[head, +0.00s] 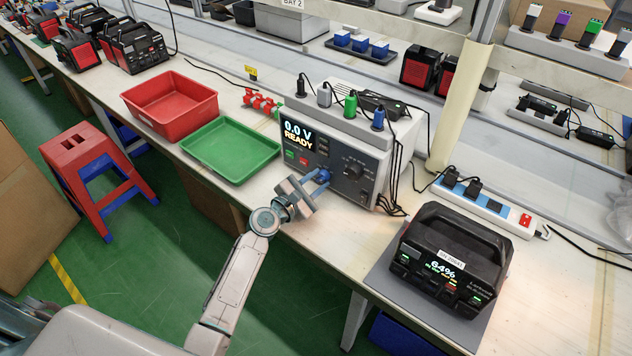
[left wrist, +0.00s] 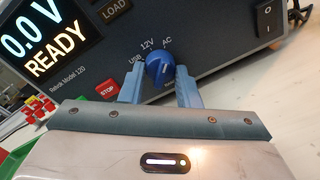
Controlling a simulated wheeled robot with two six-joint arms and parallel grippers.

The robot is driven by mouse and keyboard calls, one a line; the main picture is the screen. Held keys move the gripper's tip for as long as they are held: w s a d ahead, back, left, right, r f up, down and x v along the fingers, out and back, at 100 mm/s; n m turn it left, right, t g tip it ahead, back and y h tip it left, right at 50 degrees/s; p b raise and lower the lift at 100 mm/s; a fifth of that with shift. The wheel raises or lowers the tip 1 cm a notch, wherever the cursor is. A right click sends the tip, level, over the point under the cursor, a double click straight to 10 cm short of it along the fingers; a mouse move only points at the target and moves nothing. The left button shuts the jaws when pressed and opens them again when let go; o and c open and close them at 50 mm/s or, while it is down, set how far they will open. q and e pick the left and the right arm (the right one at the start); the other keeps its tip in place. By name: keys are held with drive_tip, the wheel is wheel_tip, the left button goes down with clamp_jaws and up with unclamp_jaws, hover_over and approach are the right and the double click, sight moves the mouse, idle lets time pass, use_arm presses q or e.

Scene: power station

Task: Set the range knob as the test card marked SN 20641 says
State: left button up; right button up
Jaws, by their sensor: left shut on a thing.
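The grey test unit (head: 352,135) stands on the bench, its display reading 0.0 V READY. Its blue range knob (left wrist: 160,70) sits under the marks USB, 12V and AC in the left wrist view. A pale line shows on the knob, but I cannot tell surely which mark it points to. My left gripper (head: 316,184) is shut on the knob, one finger on each side; its fingers also show in the left wrist view (left wrist: 160,84). A black power station (head: 452,248) with a small white serial label stands at the right, showing 64%. I see no readable test card. My right gripper is out of view.
A red STOP button (left wrist: 107,90) is left of the knob. A green tray (head: 230,150) and a red bin (head: 170,105) stand left of the unit. Plugs and cables crowd its top and right side. A power strip (head: 488,205) lies behind the power station.

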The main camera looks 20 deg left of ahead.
use_arm(q)
drive_tip(key=o, duration=0.8)
drive_tip(key=shift+o, duration=0.8)
drive_tip(key=b+v, duration=0.1)
drive_tip(key=v, duration=0.8)
drive_tip(key=shift+s+a+f, duration=0.1)
drive_tip(key=shift+s, duration=0.2)
drive_tip(key=shift+s+a, duration=0.2)
drive_tip(key=shift+s, duration=0.35)
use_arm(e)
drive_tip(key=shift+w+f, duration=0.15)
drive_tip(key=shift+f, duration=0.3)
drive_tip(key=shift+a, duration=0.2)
